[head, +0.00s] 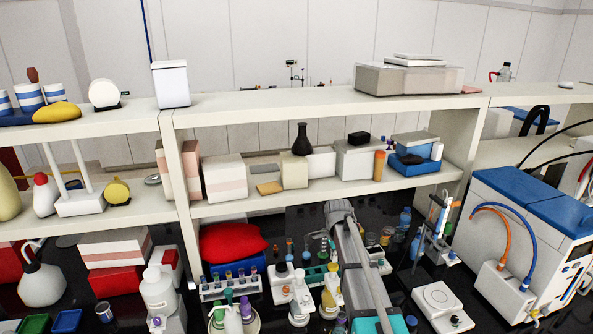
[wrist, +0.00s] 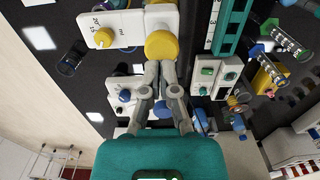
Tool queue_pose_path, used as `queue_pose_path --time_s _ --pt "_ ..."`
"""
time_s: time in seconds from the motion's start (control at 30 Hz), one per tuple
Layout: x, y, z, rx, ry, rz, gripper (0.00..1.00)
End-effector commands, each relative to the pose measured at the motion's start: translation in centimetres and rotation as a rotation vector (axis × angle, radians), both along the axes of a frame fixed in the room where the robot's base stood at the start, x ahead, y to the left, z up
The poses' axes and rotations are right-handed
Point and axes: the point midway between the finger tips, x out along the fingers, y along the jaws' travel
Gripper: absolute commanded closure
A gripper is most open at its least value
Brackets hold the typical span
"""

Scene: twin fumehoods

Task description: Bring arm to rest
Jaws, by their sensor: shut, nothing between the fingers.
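My gripper (wrist: 163,78) shows in the wrist view with its two grey fingers together and nothing held between them. The fingertips appear just below a yellow round-topped item (wrist: 161,45) on a white device; I cannot tell whether they touch it. In the head view my grey arm (head: 357,265) stretches over the crowded dark bench, with a teal part at the bottom edge. The gripper itself cannot be made out in the head view.
Stirrers, bottles and a tube rack (head: 232,285) crowd the bench around my arm. Shelves with boxes (head: 225,178) stand behind. A blue-topped machine (head: 530,235) and a white balance-like device (head: 441,306) are on the right. Little free room shows.

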Motion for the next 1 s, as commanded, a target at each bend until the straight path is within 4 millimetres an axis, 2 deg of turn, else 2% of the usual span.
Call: queue_pose_path --time_s 0.27,0.8,1.0 --pt "-3.5 0.0 0.0 -0.001 -0.01 0.189 1.0" --pt "-15.0 0.1 0.0 -0.022 -0.045 0.912 1.0" --pt "-18.0 0.2 0.0 -0.033 -0.052 1.127 1.0"
